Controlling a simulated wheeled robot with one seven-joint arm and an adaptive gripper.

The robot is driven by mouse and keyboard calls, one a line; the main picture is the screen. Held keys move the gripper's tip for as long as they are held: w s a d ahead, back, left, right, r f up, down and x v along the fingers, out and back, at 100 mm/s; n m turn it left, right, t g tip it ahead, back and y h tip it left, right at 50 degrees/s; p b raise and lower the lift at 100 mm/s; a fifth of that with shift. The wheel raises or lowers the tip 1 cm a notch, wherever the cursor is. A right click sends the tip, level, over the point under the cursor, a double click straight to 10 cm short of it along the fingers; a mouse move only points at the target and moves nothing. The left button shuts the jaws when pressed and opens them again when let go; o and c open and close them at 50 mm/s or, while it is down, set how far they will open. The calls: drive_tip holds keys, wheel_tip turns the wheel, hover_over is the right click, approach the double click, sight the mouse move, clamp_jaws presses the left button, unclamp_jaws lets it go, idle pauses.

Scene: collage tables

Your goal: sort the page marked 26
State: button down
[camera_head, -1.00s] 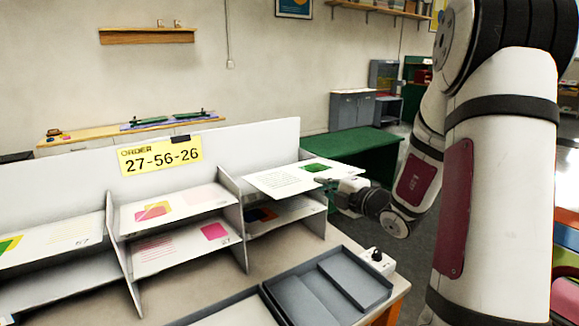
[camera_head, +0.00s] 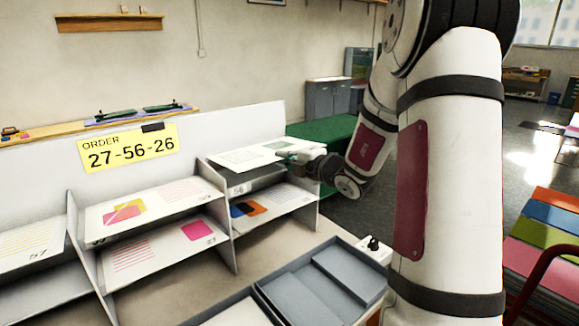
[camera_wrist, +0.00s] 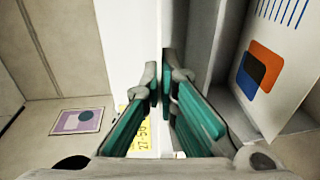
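A white page (camera_head: 238,157) with a green mark sits at the top of the right-hand column of the grey sorting rack, over its upper compartment. Its number cannot be read. My gripper (camera_head: 303,160) is at the page's right edge, with its fingers closed on that edge. In the wrist view, the teal-padded fingers (camera_wrist: 165,85) are close together, beside a white surface seen nearly edge-on. A yellow order sign (camera_head: 128,148) on the rack's back panel reads 27-56-26. A label (camera_head: 240,190) below the page seems to read 56.
A page with blue and orange shapes (camera_head: 280,203) lies in the lower right compartment; it also shows in the wrist view (camera_wrist: 268,60). Pages with yellow-pink (camera_head: 160,205) and pink (camera_head: 198,231) shapes lie left of it. Grey trays (camera_head: 310,290) stand in front.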

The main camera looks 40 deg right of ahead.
drive_tip(key=shift+w+f+b, duration=0.25)
drive_tip(key=shift+w+b, duration=0.1)
drive_tip(key=shift+w, duration=0.45)
drive_tip(key=shift+f+b, duration=1.25)
drive_tip(key=shift+f, duration=1.25)
drive_tip(key=c, duration=1.7)
unclamp_jaws()
drive_tip(key=shift+s, duration=0.1)
drive_tip(key=s, duration=0.4)
drive_tip(key=s+r, duration=0.1)
drive_tip(key=s, duration=0.6)
drive_tip(key=shift+s+d+r, duration=0.25)
drive_tip(key=shift+s+d, duration=0.15)
